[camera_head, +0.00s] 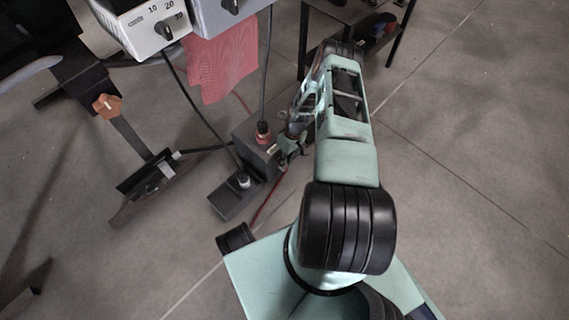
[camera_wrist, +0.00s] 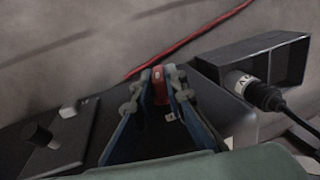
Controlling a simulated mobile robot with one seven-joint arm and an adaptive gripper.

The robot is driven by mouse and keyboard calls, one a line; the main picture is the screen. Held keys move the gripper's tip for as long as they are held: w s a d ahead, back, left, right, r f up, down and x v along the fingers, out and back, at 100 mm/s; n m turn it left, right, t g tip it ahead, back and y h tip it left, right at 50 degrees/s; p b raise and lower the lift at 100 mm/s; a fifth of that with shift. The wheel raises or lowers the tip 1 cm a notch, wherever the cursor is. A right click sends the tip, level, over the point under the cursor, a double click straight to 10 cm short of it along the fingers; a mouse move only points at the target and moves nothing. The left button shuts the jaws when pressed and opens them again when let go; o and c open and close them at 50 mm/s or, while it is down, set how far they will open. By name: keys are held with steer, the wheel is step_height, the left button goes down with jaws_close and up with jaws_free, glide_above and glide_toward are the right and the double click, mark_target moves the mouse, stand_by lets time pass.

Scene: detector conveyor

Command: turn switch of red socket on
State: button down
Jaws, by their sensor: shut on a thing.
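A dark socket box (camera_head: 248,133) stands on the floor at the centre of the head view, with a red socket and plug (camera_head: 263,132) on its top. My gripper (camera_head: 285,152) is down at the right side of this box. In the wrist view, my gripper (camera_wrist: 157,82) has its two fingertips closed around a small red piece, which looks like the switch (camera_wrist: 159,92). Most of the switch is hidden between the fingers, and I cannot tell its on or off position. The dark box face (camera_wrist: 217,120) lies behind and beside the fingers.
A second, lower dark box (camera_head: 227,204) with a pale plug (camera_head: 243,181) stands to the lower left. Black cables rise to two grey dial units (camera_head: 148,28). A red cable (camera_head: 267,205) lies on the floor. A dark table (camera_head: 345,20) stands behind my arm. Floor at right is clear.

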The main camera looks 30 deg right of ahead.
steer(key=shift+w+d+f+g+y, duration=0.15)
steer(key=shift+g+y, duration=0.25)
steer(key=shift+y, duration=0.6)
steer(key=shift+d+y, duration=0.1)
steer(key=shift+y, duration=0.4)
steer(key=c, duration=2)
jaws_free()
steer(key=shift+o, duration=0.2)
steer(key=v, duration=1.2)
